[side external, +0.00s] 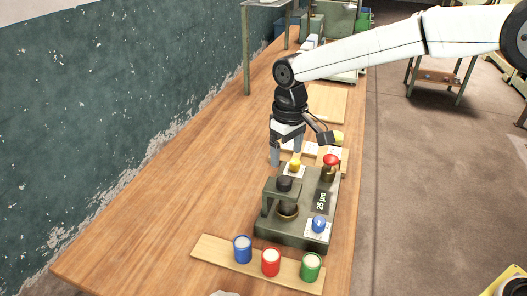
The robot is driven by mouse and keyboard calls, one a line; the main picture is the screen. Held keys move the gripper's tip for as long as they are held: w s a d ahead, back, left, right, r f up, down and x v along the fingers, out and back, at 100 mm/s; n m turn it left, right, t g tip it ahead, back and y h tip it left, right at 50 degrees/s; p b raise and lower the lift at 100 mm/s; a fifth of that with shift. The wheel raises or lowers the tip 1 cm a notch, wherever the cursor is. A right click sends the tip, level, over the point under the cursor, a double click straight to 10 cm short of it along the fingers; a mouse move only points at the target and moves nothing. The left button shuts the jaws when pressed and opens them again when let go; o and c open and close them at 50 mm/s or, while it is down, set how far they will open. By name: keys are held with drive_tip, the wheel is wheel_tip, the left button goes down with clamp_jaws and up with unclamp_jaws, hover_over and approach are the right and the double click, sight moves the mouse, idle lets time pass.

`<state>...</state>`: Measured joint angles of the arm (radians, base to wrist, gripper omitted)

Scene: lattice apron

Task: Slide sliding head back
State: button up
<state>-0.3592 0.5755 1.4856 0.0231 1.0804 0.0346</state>
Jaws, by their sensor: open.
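A dark green-grey device (265,232) stands on the wooden bench. A raised block with a black cap, which looks like the sliding head (270,190), sits at its left side above a round dark opening (288,210). The device also bears a yellow knob (295,165), a red knob (331,160) and a blue knob (319,224). My gripper (286,158) points down above the device's far end, behind the head and close to the yellow knob. Its grey fingers are apart with nothing seen held. Whether a finger touches the yellow knob cannot be told.
A wooden board (215,249) in front carries a blue cup (243,249), a red cup (271,262) and a green cup (311,267). Pale blocks and a board (328,103) lie behind my gripper. The bench (180,190) is clear to the left, beside the wall.

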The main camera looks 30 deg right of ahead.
sight(285, 179)
drive_tip(key=shift+f, duration=3.95)
clamp_jaws()
